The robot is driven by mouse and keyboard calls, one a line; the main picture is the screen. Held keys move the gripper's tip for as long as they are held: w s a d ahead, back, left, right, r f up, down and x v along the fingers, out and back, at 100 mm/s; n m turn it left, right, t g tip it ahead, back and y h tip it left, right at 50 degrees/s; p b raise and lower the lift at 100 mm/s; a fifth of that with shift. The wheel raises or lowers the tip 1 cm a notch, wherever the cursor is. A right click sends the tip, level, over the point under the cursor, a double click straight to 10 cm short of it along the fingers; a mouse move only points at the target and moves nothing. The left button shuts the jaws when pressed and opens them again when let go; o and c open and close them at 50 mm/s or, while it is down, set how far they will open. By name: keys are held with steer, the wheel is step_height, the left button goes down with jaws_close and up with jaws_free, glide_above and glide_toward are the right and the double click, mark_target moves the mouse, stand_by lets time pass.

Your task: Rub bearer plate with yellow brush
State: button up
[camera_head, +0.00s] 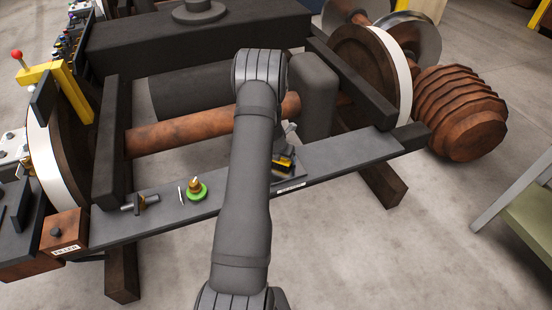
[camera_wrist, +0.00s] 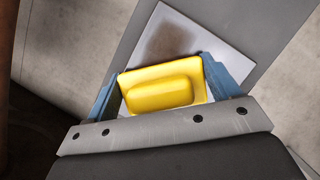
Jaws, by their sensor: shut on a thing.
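In the wrist view, the yellow brush (camera_wrist: 163,93) is a block with a raised rounded grip, and its bristles are hidden. My gripper (camera_wrist: 163,66) is shut on it, with one blue finger on each side. The bearer plate (camera_wrist: 215,42) is pale and square, with a dark brown smudge on its upper part. The brush covers the plate's lower part in the picture; I cannot tell whether they touch. In the head view, my arm hides most of the gripper and plate, and some of the yellow brush (camera_head: 284,163) shows beside it.
The plate lies on a long grey beam (camera_head: 345,153). A rusty axle (camera_head: 190,128) and wheels stand behind. The beam's right part is clear.

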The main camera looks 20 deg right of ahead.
steer(key=shift+d, duration=3.55)
step_height(320, 180, up, 8)
steer(key=shift+r, duration=0.1)
